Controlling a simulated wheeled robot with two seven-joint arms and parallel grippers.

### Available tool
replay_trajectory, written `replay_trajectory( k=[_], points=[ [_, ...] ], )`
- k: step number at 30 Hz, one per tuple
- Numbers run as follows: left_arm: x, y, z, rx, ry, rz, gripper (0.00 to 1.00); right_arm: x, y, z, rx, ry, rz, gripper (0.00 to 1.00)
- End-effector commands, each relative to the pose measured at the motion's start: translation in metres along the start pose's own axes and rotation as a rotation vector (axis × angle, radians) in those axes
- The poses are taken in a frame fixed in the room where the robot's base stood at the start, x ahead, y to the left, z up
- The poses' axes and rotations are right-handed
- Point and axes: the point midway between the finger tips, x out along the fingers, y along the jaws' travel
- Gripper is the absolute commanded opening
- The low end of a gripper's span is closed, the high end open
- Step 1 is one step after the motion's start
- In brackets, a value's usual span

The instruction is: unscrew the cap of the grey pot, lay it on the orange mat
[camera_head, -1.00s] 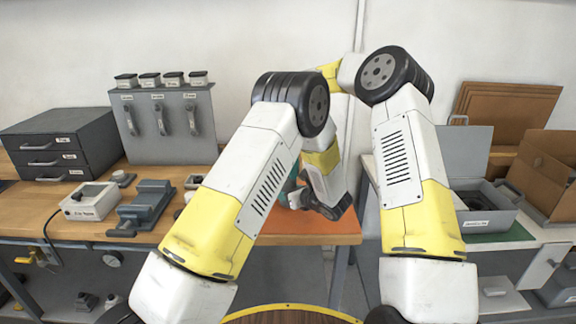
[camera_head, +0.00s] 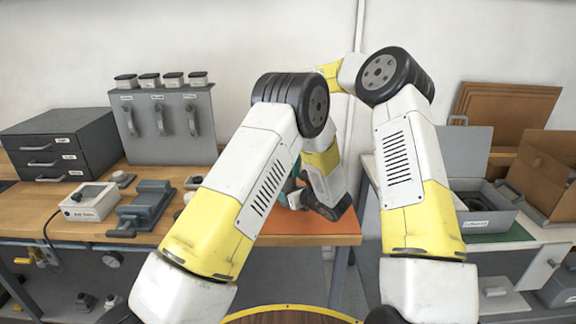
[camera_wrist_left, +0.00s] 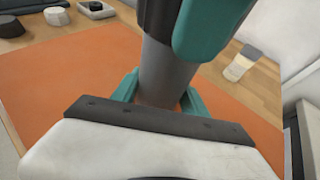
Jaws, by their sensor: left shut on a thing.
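The grey pot (camera_wrist_left: 168,75) shows in the left wrist view as a smooth grey cylinder above the orange mat (camera_wrist_left: 70,80). My left gripper (camera_wrist_left: 160,97) is shut on the pot, one teal finger on each side. Teal and dark parts (camera_wrist_left: 215,25), apparently my right gripper, cover the pot's upper end. In the head view the mat (camera_head: 320,232) shows at the bench's front right. My left gripper (camera_head: 292,185) is mostly hidden behind my arm there, and so is the pot.
In the left wrist view, a small glass-like jar with a dark lid (camera_wrist_left: 241,64) stands beyond the mat. In the head view, a vise (camera_head: 142,205), a white meter box (camera_head: 90,201) and grey drawers (camera_head: 55,150) occupy the bench's left. A grey open case (camera_head: 480,205) stands right.

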Motion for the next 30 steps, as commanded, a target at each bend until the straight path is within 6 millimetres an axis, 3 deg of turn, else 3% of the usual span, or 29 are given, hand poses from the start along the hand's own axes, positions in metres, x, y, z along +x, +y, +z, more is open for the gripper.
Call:
replay_trajectory(
  k=[15, 26, 30],
  points=[
    [0.0, 0.0, 0.0, 0.0, 0.0, 0.0, 0.0, -0.018, 0.0, 0.0, 0.001, 0.0, 0.0, 0.17],
    [0.0, 0.0, 0.0, 0.0, 0.0, 0.0, 0.0, -0.019, 0.0, 0.0, 0.0, 0.0, 0.0, 0.17],
    [0.0, 0.0, 0.0, 0.0, 0.0, 0.0, 0.0, -0.03, 0.001, 0.0, 0.001, -0.001, 0.002, 0.17]
  ],
)
